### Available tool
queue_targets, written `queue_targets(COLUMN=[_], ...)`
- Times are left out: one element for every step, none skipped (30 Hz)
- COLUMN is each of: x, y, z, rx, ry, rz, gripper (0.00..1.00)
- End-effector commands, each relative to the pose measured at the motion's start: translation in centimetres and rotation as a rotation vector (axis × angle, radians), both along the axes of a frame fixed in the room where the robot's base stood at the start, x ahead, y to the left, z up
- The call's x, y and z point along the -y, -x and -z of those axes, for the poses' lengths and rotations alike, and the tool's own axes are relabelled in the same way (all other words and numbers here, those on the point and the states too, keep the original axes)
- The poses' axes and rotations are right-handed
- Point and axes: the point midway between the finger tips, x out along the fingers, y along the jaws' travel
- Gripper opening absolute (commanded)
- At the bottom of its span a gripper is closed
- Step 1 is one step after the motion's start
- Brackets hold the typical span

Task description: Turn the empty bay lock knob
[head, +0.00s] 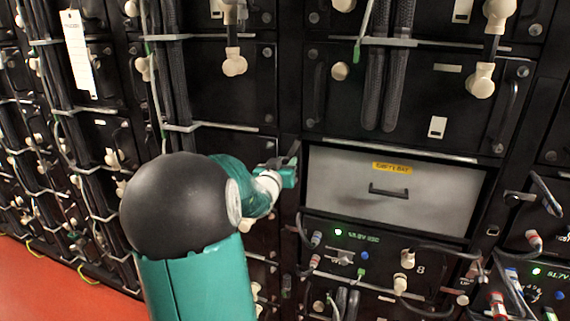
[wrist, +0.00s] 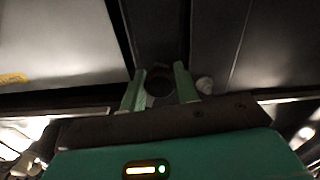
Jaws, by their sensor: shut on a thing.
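The empty bay (head: 330,190) is a grey panel with a yellow label (head: 391,168) and a dark handle (head: 389,191). My gripper (head: 290,168) is at the rack post by the panel's upper left edge. In the wrist view my two green fingers (wrist: 160,86) stand on either side of a dark round knob (wrist: 159,90) and are shut on it. The knob's turn angle is too dark to tell. My gripper hides the knob in the head view. The grey panel also shows at the left of the wrist view (wrist: 55,40).
Black battery modules with cables and cream connectors surround the bay. Below it is a unit (head: 345,238) with a lit green display and plugged cables. A white tag (head: 75,52) hangs at the upper left. Red floor (head: 40,290) shows at the lower left.

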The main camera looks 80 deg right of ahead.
Motion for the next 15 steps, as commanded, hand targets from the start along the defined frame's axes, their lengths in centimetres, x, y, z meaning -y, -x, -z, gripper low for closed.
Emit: queue_targets(x=[-0.05,-0.04,-0.04,-0.05,-0.04,-0.04,-0.04,-0.04,-0.04,-0.04,-0.04,-0.04,-0.04,-0.04,-0.03], y=[-0.17,-0.12,-0.13,-0.16,-0.12,-0.12,-0.13,-0.12,-0.11,-0.1,-0.1,-0.1,-0.1,-0.09,-0.07], z=[0.06,0.06,0.07,0.07,0.06,0.06,0.07,0.06,0.06,0.06,0.05,0.05,0.05,0.06,0.06], rx=[-0.045,-0.073,-0.109,-0.135,-0.161,-0.194,-0.219,-0.242,-0.271,-0.292,-0.312,-0.336,-0.353,-0.368,-0.388], ry=[-0.005,-0.007,-0.011,-0.013,-0.015,-0.018,-0.021,-0.023,-0.026,-0.028,-0.029,-0.032,-0.033,-0.035,-0.038], rz=[-0.003,-0.002,-0.002,-0.002,-0.002,-0.002,-0.002,-0.002,-0.002,-0.002,-0.002,-0.002,-0.002,-0.002,-0.002], gripper=[0.08,0.08,0.08,0.08,0.08,0.08,0.08,0.08,0.08,0.08,0.08,0.08,0.08,0.08,0.08])
